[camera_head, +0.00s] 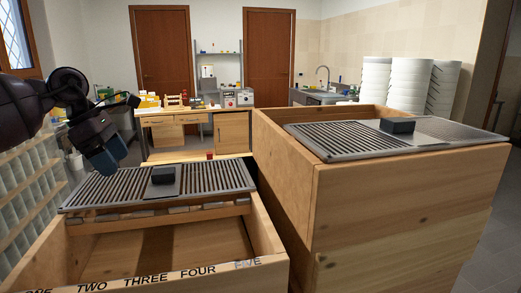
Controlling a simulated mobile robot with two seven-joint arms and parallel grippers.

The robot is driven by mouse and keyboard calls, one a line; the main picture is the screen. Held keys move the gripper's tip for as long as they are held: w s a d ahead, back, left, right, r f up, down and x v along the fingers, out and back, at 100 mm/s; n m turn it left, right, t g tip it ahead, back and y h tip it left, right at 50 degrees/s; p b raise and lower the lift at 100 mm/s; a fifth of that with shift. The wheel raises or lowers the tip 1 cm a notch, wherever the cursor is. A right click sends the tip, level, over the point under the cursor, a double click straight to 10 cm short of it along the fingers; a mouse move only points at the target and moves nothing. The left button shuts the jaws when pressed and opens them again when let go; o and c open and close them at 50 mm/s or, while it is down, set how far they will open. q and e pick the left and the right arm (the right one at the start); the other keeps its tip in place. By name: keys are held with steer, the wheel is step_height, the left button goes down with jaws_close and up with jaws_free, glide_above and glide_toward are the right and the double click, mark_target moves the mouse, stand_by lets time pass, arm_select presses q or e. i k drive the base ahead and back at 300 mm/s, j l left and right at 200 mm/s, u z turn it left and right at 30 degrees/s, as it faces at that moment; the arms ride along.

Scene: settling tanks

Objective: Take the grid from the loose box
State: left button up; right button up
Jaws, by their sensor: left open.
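A slatted metal grid (215,178) with a dark block handle (163,175) lies across the far part of the low wooden box (265,232) at the left. A second slatted grid (335,138) with a dark block handle (397,126) lies on top of the taller wooden box (405,205) at the right. I cannot tell which box is the loose one. My left gripper (110,166) is open and points down above the left end of the nearer-left grid, apart from its handle. My right gripper is not in view.
The low box's front edge bears the words ONE to FIVE, and its near part is open inside. A wooden desk (190,118) with small items stands behind. White stacks (408,84) stand behind the tall box. A pale rack (30,190) is at the left.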

mark_target(336, 141)
steer(key=k, duration=1.05)
